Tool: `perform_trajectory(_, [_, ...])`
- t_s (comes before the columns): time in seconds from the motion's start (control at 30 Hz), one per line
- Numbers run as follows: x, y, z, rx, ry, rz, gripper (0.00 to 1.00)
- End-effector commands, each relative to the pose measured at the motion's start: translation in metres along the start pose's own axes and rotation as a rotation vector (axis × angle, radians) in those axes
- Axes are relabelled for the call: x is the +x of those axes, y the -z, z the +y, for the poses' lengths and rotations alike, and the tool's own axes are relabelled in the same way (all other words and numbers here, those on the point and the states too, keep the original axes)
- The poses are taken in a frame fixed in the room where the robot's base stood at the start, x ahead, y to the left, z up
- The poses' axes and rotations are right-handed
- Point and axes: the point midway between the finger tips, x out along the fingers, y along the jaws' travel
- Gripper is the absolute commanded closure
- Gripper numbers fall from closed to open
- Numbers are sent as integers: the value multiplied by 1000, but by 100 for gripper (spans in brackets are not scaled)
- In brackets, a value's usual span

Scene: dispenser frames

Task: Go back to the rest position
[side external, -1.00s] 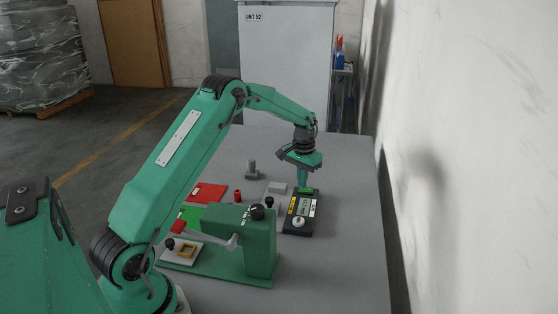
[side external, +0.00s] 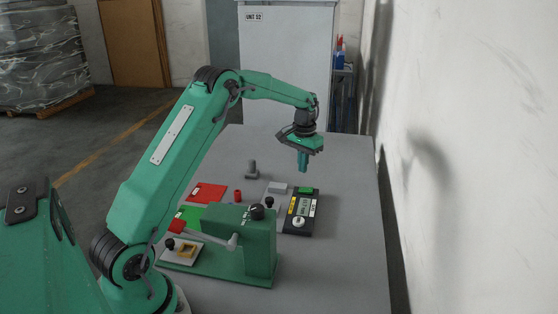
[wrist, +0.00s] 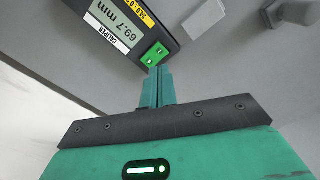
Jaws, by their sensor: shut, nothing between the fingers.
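My gripper (side external: 303,168) is shut and empty, its fingers pointing down above the far end of a black caliper unit (side external: 291,226). In the wrist view the shut fingers (wrist: 157,72) show near the unit's green button pad (wrist: 154,54), and the display reads 69.7 mm. In the side view the green pad (side external: 306,190) is in plain sight, with a gap between it and the fingertips.
A green dispenser frame (side external: 260,245) with a black knob and a lever stands nearest. Red (side external: 207,192) and green (side external: 190,216) plates, a small red cylinder (side external: 238,196) and a grey bolt-like post (side external: 252,169) are on the grey table (side external: 345,240). The table's right side is clear.

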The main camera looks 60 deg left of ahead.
Motion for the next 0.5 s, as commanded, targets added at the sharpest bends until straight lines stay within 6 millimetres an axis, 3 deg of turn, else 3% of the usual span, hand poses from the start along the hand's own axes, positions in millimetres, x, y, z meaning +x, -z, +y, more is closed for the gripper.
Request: perform_trajectory(0.5, [-6,0,0,1,0,1,100])
